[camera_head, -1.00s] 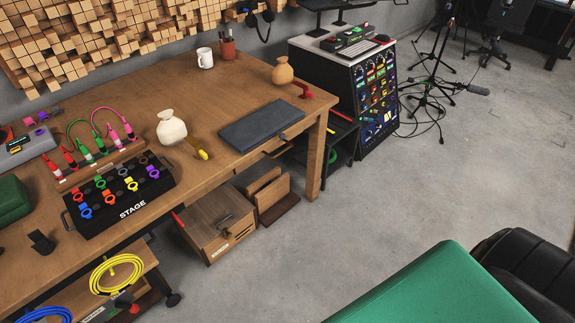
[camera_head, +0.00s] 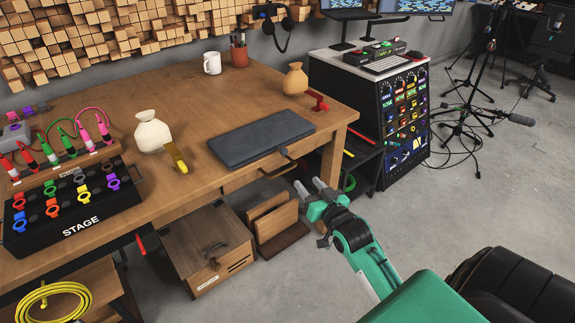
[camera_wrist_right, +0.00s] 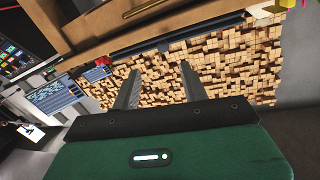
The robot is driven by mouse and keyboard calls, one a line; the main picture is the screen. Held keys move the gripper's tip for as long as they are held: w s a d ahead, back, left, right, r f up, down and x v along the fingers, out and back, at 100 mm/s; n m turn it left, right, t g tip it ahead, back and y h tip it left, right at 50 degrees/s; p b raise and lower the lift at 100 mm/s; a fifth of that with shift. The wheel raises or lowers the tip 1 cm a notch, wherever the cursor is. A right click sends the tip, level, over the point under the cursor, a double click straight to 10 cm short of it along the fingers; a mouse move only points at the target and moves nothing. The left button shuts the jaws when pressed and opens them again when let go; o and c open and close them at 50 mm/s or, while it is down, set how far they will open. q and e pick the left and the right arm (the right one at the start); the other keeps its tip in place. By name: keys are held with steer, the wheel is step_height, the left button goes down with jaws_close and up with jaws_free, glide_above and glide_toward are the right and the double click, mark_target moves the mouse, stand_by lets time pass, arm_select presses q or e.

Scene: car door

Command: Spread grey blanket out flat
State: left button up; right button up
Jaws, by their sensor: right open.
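The grey blanket (camera_head: 262,137) lies folded into a dark flat rectangle near the front edge of the wooden table. A small tab shows at its front edge. My right gripper (camera_head: 312,188) is in front of the table, below and to the right of the blanket, apart from it. In the right wrist view, the fingers of my right gripper (camera_wrist_right: 160,85) are spread with nothing between them. A dark strip (camera_wrist_right: 190,36) along the table edge there looks like the blanket's edge. My left gripper is not in view.
A cream sack (camera_head: 152,133) and a yellow object (camera_head: 177,158) lie left of the blanket. A black STAGE box (camera_head: 75,208) stands at left. A wooden box (camera_head: 207,247) is under the table.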

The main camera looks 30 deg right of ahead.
glide_toward(286, 154)
steer(key=w, duration=0.5)
steer(key=w+d+b, duration=0.1)
steer(key=w, duration=0.1)
steer(key=shift+w+f, duration=0.15)
steer(key=shift+w, duration=0.25)
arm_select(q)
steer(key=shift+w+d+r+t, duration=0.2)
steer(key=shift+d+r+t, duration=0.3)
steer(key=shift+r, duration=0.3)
arm_select(e)
steer(key=shift+w, duration=0.55)
jaws_close()
